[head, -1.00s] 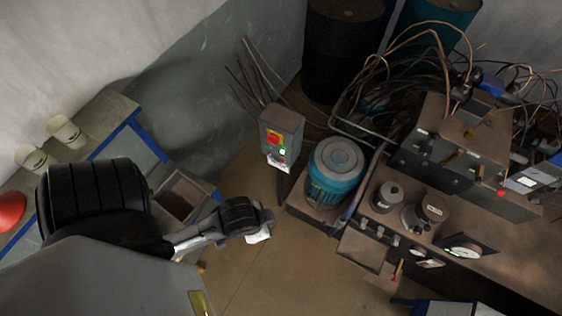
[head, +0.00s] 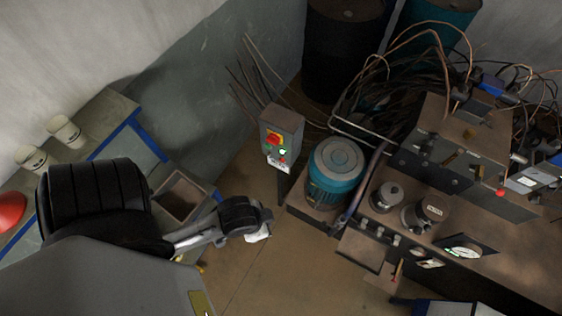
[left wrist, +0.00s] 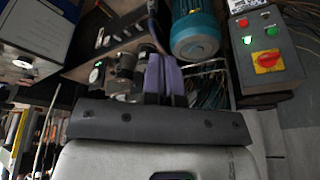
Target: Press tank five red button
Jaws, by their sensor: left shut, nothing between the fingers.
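A grey control box (head: 282,130) stands on a post beside the blue motor in the head view. It also shows at the upper right of the left wrist view (left wrist: 265,85). On it are a red button (left wrist: 243,22), a green button (left wrist: 272,31), a lit green lamp (left wrist: 247,40) and a red rotary switch on a yellow plate (left wrist: 268,62). My left gripper (left wrist: 163,72) shows purple fingers, shut and empty, to the left of the box and apart from it. In the head view my left arm ends below the box; its fingertips are hard to make out. My right gripper is not in view.
A blue motor (head: 337,168) stands right of the box, on a brown machine bench (head: 500,245) with gauges and cables. Thin rods (head: 262,62) lean behind the box. A table (head: 112,112) with white cups stands at the left. Floor in front of the box is clear.

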